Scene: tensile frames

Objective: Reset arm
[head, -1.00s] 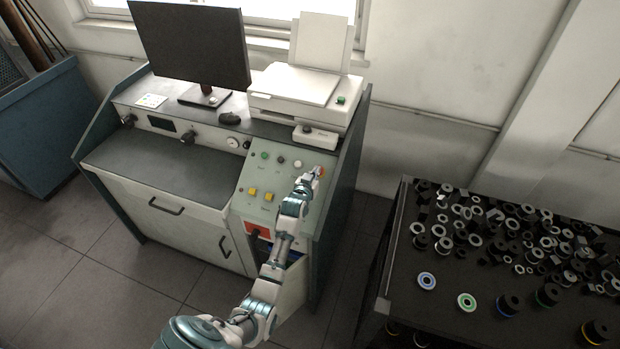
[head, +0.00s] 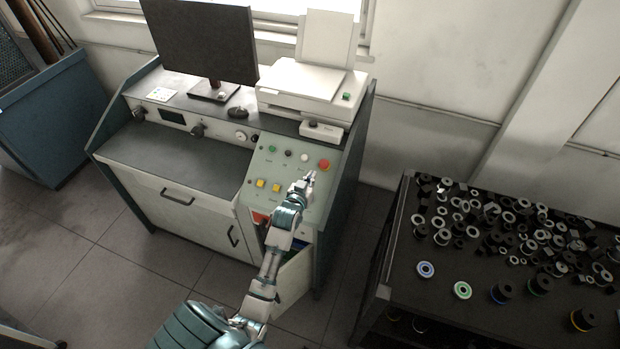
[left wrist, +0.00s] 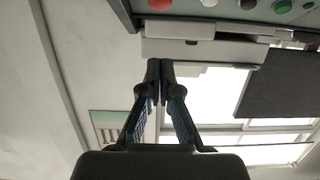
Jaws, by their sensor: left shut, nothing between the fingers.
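My left gripper (head: 309,177) is in front of the green control panel (head: 271,172) of the grey console, just below the red round button (head: 324,165). Its fingers look shut and empty in the left wrist view (left wrist: 160,75). The panel also carries green, black and white buttons and two yellow square buttons (head: 268,186). In the left wrist view the red button (left wrist: 282,6) shows at the top edge, apart from the fingertips. My right gripper is in neither view.
A monitor (head: 204,42) and a white printer (head: 303,87) stand on the console. A cabinet door (head: 293,280) hangs open below the panel, close to my left arm. A black table (head: 447,320) with many rings and spools stands at the right.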

